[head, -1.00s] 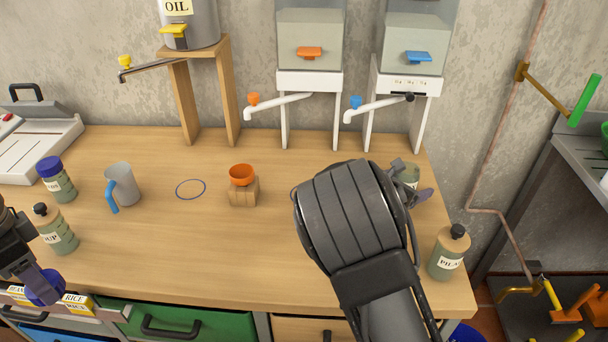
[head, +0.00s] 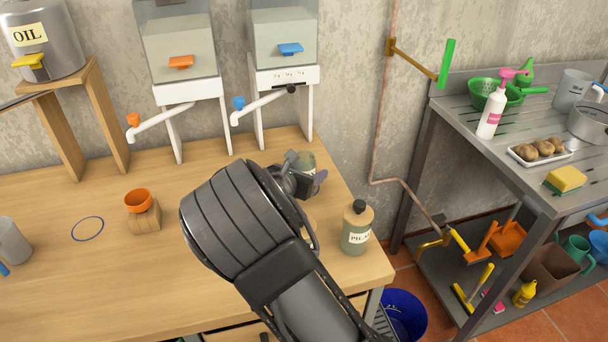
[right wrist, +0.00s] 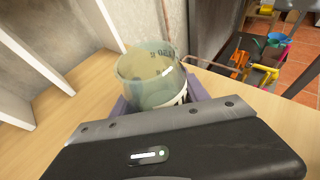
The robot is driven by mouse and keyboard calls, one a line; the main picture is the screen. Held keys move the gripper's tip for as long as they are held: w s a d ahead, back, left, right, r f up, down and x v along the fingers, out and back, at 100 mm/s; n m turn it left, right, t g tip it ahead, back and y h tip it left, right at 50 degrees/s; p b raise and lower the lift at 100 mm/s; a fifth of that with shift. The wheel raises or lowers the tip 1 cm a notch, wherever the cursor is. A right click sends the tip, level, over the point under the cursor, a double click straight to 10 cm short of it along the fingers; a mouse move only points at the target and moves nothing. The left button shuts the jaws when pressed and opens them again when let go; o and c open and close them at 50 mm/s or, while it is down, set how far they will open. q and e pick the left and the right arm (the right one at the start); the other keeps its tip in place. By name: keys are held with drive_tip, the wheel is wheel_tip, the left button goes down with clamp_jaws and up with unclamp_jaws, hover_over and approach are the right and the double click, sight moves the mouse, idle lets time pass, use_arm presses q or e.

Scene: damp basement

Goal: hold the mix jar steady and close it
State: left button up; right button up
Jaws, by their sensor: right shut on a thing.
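A greenish glass jar (head: 306,160) stands at the back right of the wooden table, partly hidden by my right arm and gripper. In the right wrist view the same jar (right wrist: 150,78) shows an open, lidless rim and a pale label with dark lettering, only partly readable. My right gripper (head: 303,178) is shut on this jar, with a purple-edged finger on each side of it in the right wrist view (right wrist: 160,98). My left gripper is outside both current views. No lid for this jar can be made out now.
A bottle labelled "PILA..." (head: 356,228) with a dark cap stands near the table's right edge. An orange funnel cup (head: 138,201) sits on a wooden block. Dispensers (head: 180,50) line the back. A metal shelf (head: 500,150) stands right, across a gap.

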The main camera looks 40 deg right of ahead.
sight(310, 156)
clamp_jaws()
drive_tip(key=shift+r, duration=0.1)
